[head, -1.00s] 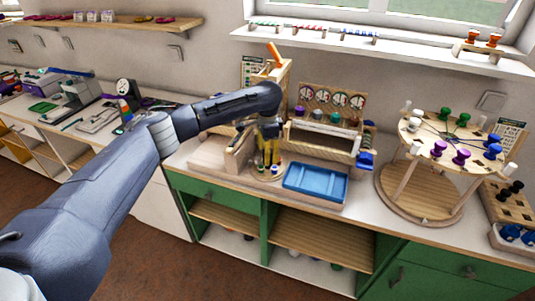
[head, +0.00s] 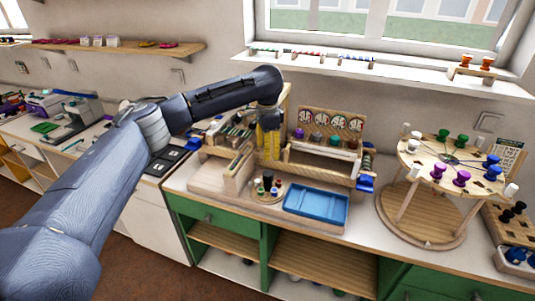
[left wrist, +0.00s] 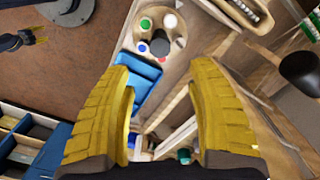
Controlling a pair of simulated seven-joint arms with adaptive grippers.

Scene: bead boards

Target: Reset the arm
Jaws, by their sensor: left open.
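My left gripper (head: 268,143) is open and empty, raised above the counter behind a small round wooden board. Its yellow fingers spread wide apart in the left wrist view (left wrist: 161,75), with nothing between them. The small round board (head: 259,198) carries several coloured beads around a dark centre post; it also shows in the left wrist view (left wrist: 178,54), apart from the fingers. What seems to be my right gripper (left wrist: 40,34) shows small at the upper left of the left wrist view; its jaws are too small to judge.
A blue tray (head: 315,203) lies right of the small board. A wooden rack (head: 318,164) stands behind it. A tall round stand (head: 425,153) with coloured pegs is on the right. A windowsill (head: 400,73) and shelf (head: 120,48) run along the wall.

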